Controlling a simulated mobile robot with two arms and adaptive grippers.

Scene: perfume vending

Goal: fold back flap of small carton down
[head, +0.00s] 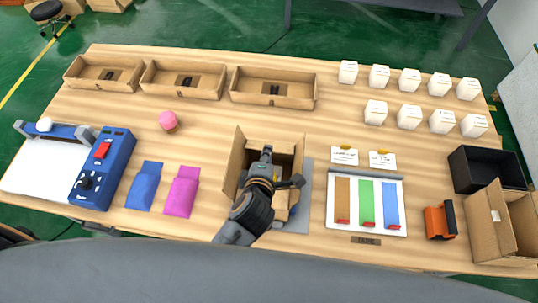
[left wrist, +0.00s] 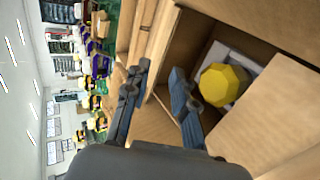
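The small carton (head: 236,158) stands open on a grey mat (head: 303,205) near the table's front middle. Its left flap stands up. My left gripper (head: 281,167) is over the carton and hides much of its opening and front. In the left wrist view, the two fingers (left wrist: 160,70) are spread apart with nothing clamped between them. One finger reaches over the carton's opening, the other is outside. Inside the carton is a yellow faceted object (left wrist: 222,84) in a pale insert. Another flap (left wrist: 278,122) stands out beside the opening. I cannot tell whether a finger touches cardboard. My right gripper is not in view.
A blue pouch (head: 145,187) and a magenta pouch (head: 181,192) lie left of the carton. A white board with coloured strips (head: 366,203) lies to its right. Cardboard trays (head: 273,101) stand behind. A larger carton (head: 487,222) and black bin (head: 484,171) are far right.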

